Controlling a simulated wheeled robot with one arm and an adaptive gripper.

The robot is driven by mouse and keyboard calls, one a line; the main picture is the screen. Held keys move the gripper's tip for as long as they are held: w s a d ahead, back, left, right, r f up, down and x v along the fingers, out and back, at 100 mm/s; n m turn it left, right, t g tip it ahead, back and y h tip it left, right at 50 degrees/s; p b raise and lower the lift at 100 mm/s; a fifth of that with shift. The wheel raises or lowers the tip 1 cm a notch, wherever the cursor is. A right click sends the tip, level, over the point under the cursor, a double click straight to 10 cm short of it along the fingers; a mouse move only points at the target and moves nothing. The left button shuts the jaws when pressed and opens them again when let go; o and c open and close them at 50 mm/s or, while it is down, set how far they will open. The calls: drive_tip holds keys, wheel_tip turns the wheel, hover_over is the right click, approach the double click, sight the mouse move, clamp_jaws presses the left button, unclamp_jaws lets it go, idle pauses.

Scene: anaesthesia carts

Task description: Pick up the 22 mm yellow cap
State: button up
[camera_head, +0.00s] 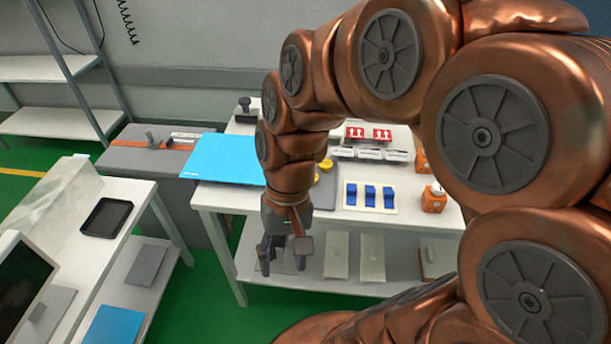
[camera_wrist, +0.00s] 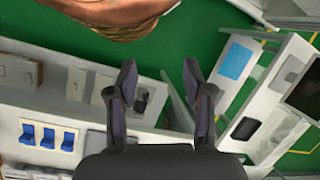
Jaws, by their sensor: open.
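Small yellow caps (camera_head: 325,164) show on a dark grey tray (camera_head: 325,190) on the white table, right beside my arm in the head view. My arm hides part of that group, and I cannot tell which cap is the 22 mm one. My gripper (camera_head: 284,256) hangs pointing down in front of the table edge, below the tabletop level in the picture and apart from the caps. Its fingers are spread and empty. The wrist view shows the open fingers (camera_wrist: 159,73) with nothing between them; no yellow cap is seen there.
The white table (camera_head: 222,197) bears a blue mat (camera_head: 222,158), blue switch-like blocks (camera_head: 370,196) and orange containers (camera_head: 433,198). Its lower shelf (camera_head: 305,278) holds several flat boxes. Another cart with a black tray (camera_head: 106,218) stands left. Green floor (camera_head: 205,290) between them is clear.

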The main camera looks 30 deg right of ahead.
drive_tip(key=w+d+f+m+t+y, duration=0.25)
drive_tip(key=w+m, duration=0.25)
drive_tip(key=w, duration=0.3)
drive_tip(key=w+d+f+m+t+y, duration=0.1)
drive_tip(key=w+d+m+y, duration=0.35)
drive_tip(key=w, duration=0.35)
drive_tip(key=w+d+f+m+t, duration=0.1)
drive_tip(key=d+f+m+t, duration=0.1)
drive_tip(key=d, duration=0.5)
drive_tip(key=w+d+f+m+t+b, duration=0.1)
drive_tip(key=w+d+f+m+t, duration=0.1)
drive_tip(key=d+m, duration=0.5)
drive_tip(key=w+d+f+m+t, duration=0.2)
drive_tip(key=d+f+m+t, duration=0.2)
drive_tip(key=d, duration=0.3)
drive_tip(key=shift+d+f+m, duration=0.2)
drive_tip(key=shift+f+m, duration=0.15)
drive_tip(key=shift+f, duration=0.2)
drive_tip(key=shift+f+p+x, duration=0.1)
drive_tip(key=shift+p+x, duration=0.25)
drive_tip(key=shift+x, duration=1.5)
drive_tip(key=shift+f+p+x, duration=0.15)
drive_tip(key=shift+p+x, duration=0.15)
drive_tip(key=shift+x, duration=1.6)
drive_tip(key=shift+s+d, duration=0.1)
drive_tip(key=c, duration=0.5)
